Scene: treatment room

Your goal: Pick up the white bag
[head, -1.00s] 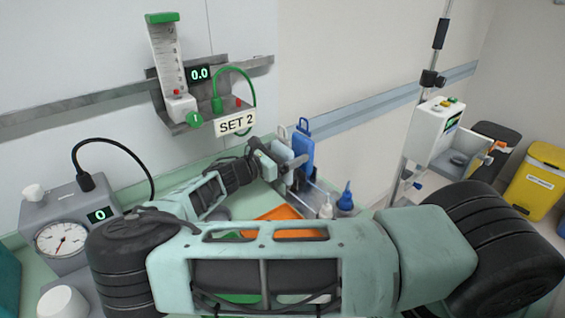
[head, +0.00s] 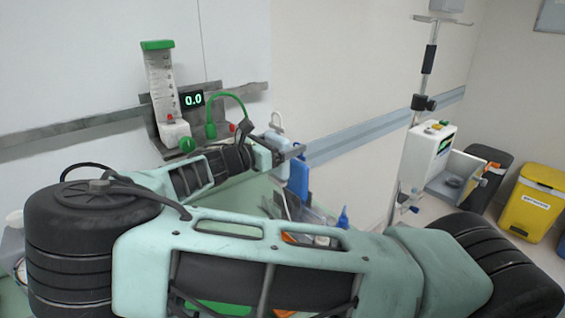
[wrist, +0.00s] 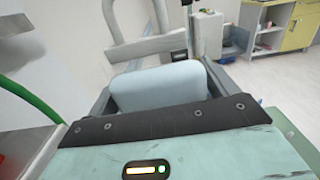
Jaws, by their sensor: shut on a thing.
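The white bag (head: 277,122) shows in the head view by its pale hanging loop, above a blue bag (head: 298,177). My gripper (head: 280,150) is shut on the white bag, with the loop standing above the jaws. In the wrist view, a smooth pale body (wrist: 158,86) fills the space between the dark fingers of my gripper (wrist: 155,92). My arm hides much of the bag and the counter in the head view.
A flow meter (head: 163,95) with a green hose stands on a wall rail left of my gripper. A bottle with a blue tip (head: 343,218) stands in front of the blue bag. A pump on a pole (head: 428,155) and a yellow bin (head: 535,200) are at right.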

